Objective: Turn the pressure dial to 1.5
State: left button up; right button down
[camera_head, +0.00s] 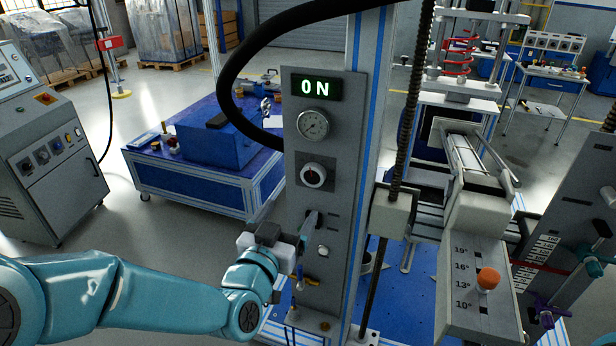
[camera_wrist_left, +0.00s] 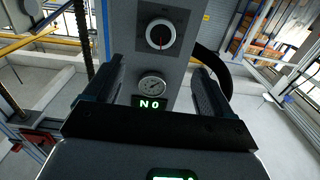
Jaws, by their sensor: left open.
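The pressure dial (camera_head: 313,175) is a round knob with a white face on a dark square plate, on the upright grey panel (camera_head: 296,215). In the left wrist view the dial (camera_wrist_left: 160,34) shows a red pointer line, and its scale is too small to read. My left gripper (camera_head: 308,228) is in front of the panel, below the dial. In the left wrist view its two dark fingers (camera_wrist_left: 160,85) are wide apart with nothing between them. My right gripper is not in view.
A thick black hose (camera_head: 228,85) loops left of the panel. A lever unit with an orange knob (camera_head: 488,279) and angle marks stands at right. A blue workbench (camera_head: 190,178) stands behind left. A grey control cabinet (camera_head: 50,150) is at far left.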

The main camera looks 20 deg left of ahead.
aim_at(312, 178)
pick_arm(q)
jog(key=w+p, duration=0.1)
jog(key=w, duration=0.5)
jog(key=w+p, duration=0.1)
jog(key=w, duration=0.5)
jog(key=shift+w+d+f, duration=0.1)
jog(key=shift+d, duration=0.1)
jog(key=c, duration=1.1)
jog(key=shift+o, duration=0.2)
jog(key=shift+f, duration=0.1)
